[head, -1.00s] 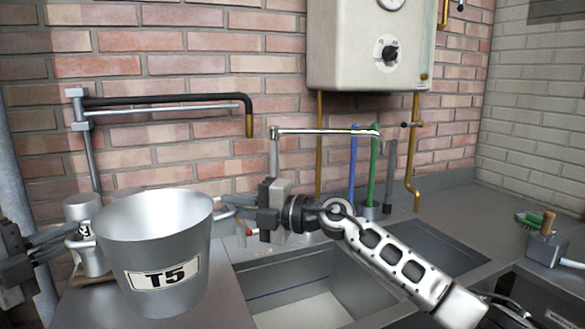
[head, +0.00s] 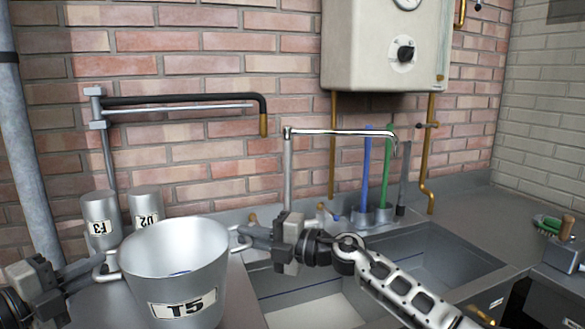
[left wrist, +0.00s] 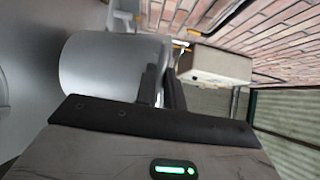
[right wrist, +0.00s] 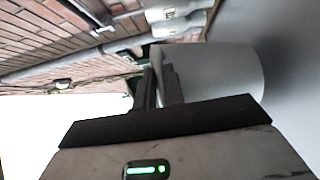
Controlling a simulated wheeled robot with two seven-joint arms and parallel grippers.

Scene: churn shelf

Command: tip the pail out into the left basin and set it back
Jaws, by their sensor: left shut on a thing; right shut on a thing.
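The grey metal pail (head: 170,285), labelled T5, is upright at the lower left of the head view, beside the left basin (head: 290,281). Its lower edge is cut off by the frame, so I cannot tell whether it touches the counter. A small blue mark shows deep inside it. My left gripper (head: 97,268) is shut on the pail's left handle. My right gripper (head: 246,236) is shut on its right handle. The pail's grey side also fills part of the left wrist view (left wrist: 100,70) and the right wrist view (right wrist: 225,75).
Two grey cans, F3 (head: 101,218) and U2 (head: 145,204), stand behind the pail. A chrome tap (head: 340,132) reaches over the sink. A black-sleeved wall pipe (head: 180,102) hangs above the cans. Blue and green upright rods (head: 366,170) stand behind the right basin (head: 440,250).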

